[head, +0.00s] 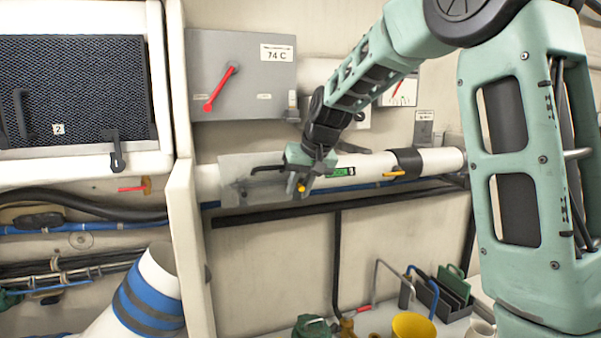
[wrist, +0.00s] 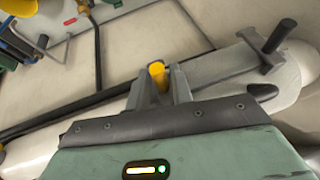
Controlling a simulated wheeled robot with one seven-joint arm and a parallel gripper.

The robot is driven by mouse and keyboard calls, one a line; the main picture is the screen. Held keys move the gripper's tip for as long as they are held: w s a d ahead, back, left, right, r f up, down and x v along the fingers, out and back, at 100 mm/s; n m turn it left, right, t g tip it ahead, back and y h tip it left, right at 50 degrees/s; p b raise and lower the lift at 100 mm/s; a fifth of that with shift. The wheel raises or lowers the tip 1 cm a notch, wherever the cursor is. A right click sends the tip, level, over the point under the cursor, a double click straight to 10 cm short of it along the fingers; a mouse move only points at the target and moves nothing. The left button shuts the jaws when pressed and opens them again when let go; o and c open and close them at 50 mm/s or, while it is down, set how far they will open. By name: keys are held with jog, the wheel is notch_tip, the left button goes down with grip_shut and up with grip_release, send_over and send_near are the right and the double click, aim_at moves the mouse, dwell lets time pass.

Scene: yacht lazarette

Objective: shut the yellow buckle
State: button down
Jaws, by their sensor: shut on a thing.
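A yellow buckle lever (wrist: 157,76) stands between the fingers of my gripper (wrist: 160,92) in the wrist view; only its rounded end shows. In the head view the same yellow end (head: 301,188) shows at my gripper (head: 298,182), in front of the white pipe. My gripper is shut on the lever. A grey sleeve (head: 238,182) wraps the pipe beside it, with a black handle (wrist: 272,46) standing up from it in the wrist view. The buckle's base is hidden by my gripper. A second yellow lever (head: 393,174) sits on a black band (head: 408,163) farther right.
The white pipe (head: 440,160) runs along the wall, with a dark rail (head: 350,199) below it. A grey box with a red lever (head: 220,90) hangs above. A white partition (head: 180,200) stands left. A yellow bucket (head: 413,326) and tools stand below.

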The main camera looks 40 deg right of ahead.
jog(key=shift+w+a+r+g+p, duration=0.2)
jog(key=shift+a+g+p, duration=0.1)
jog(key=shift+p, duration=0.1)
jog(key=c, duration=1.5)
grip_release()
jog(key=shift+o, duration=0.2)
jog(key=shift+d+f, duration=0.1)
jog(key=shift+d, duration=0.1)
jog(key=shift+s+r, duration=0.2)
jog(key=shift+r, duration=0.2)
jog(key=b+v, duration=0.4)
jog(key=v, duration=1.2)
jog(key=shift+r, duration=0.25)
jog(key=shift+d, duration=0.1)
